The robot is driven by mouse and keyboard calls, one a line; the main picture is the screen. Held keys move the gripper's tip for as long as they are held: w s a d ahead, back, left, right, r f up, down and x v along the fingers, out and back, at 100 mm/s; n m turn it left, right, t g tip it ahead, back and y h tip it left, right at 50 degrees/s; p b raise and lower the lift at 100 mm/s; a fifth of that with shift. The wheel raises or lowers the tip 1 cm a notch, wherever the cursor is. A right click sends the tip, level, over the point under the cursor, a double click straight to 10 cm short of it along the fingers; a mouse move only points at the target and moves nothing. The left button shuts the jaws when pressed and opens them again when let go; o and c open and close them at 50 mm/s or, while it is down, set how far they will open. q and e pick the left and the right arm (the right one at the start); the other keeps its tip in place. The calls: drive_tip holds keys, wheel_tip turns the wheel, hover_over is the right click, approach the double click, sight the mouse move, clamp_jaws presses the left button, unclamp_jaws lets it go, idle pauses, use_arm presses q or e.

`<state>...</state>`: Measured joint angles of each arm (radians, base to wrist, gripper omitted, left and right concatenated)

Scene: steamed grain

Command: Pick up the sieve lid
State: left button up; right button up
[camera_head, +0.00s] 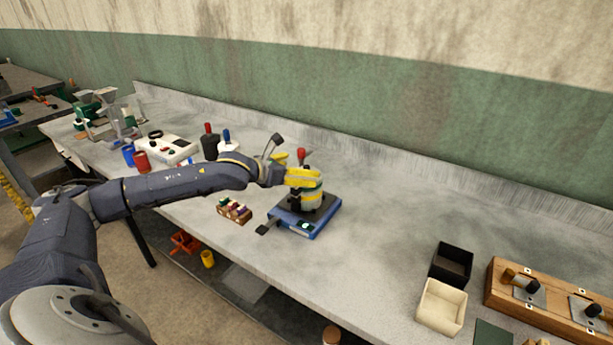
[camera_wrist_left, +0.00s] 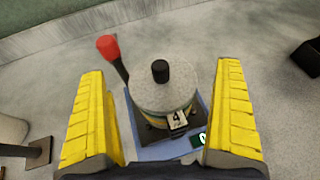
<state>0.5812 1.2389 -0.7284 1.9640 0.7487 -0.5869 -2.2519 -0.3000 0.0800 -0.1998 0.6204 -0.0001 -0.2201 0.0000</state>
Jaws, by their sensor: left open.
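The sieve lid (camera_wrist_left: 182,88) is a round speckled grey disc with a black knob (camera_wrist_left: 160,71) in the left wrist view. It sits on a round stack with a small tag marked 4, on the dark top of a blue base (camera_head: 314,228). My left gripper (camera_head: 303,180) has yellow fingers and is over this stack. In the left wrist view the gripper (camera_wrist_left: 160,68) is open, with one finger on each side of the lid and visible gaps between. In the head view the gripper mostly hides the lid. My right gripper is not in view.
A red-knobbed lever (camera_wrist_left: 108,47) stands close beside the lid. A small block holder (camera_head: 234,211) is left of the base. A black box (camera_head: 451,263), a cream box (camera_head: 441,306) and a wooden board (camera_head: 545,300) are at right. The bench between is clear.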

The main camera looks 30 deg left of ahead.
sight(306, 166)
use_arm(q)
drive_tip(key=shift+x, duration=1.65)
drive_tip(key=shift+s+f, duration=0.15)
drive_tip(key=shift+f, duration=0.1)
clamp_jaws()
